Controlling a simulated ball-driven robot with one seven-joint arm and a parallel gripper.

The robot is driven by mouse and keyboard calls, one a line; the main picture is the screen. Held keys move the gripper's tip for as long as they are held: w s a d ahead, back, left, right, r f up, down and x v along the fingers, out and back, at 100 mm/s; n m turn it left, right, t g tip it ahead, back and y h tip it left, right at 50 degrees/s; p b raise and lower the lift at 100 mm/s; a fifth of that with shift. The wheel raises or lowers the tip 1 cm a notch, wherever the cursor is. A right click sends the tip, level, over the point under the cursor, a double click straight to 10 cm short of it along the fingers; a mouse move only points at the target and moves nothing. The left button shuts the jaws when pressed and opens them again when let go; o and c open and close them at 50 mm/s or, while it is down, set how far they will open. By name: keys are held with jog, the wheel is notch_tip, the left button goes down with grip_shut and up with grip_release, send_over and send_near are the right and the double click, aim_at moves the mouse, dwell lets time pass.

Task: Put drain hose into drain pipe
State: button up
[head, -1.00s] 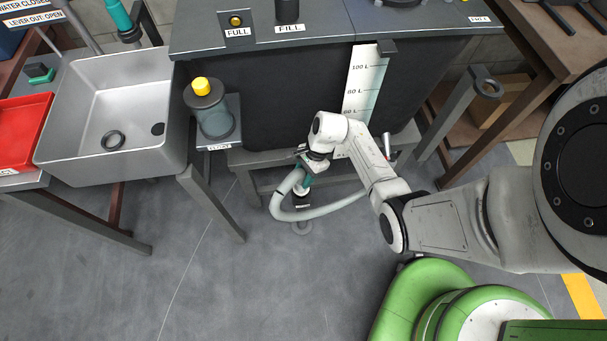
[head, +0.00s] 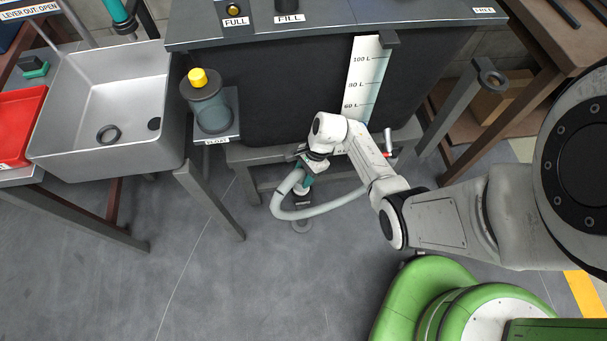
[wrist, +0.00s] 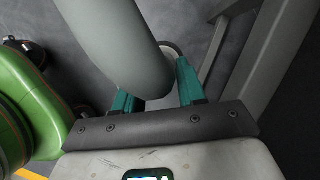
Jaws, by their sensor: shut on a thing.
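The drain hose (head: 325,211) is a thick pale grey tube that loops below my gripper (head: 302,186) and runs right behind my arm. My gripper's teal fingers are shut on the hose near its end, low in front of the black tank's stand. In the wrist view, the hose (wrist: 118,42) fills the upper middle and comes down between the fingers of my gripper (wrist: 155,92). Just below the fingers in the head view stands a short dark upright, apparently the drain pipe (head: 302,203), above a round floor plate. The fingers and hose hide its mouth, so I cannot tell whether the hose end touches it.
The black tank (head: 280,90) with a litre scale stands behind my gripper. A steel sink (head: 85,120) on a frame is at left, beside a float jar (head: 212,112). A red-tipped lever (head: 388,150) is right of my wrist. Open floor lies in front.

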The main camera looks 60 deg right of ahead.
jog(key=shift+f+b, duration=0.45)
jog(key=shift+f, duration=0.3)
jog(key=o, duration=1.3)
jog(key=shift+r, duration=0.15)
jog(key=p+v, duration=0.7)
jog(key=shift+d+r, duration=0.15)
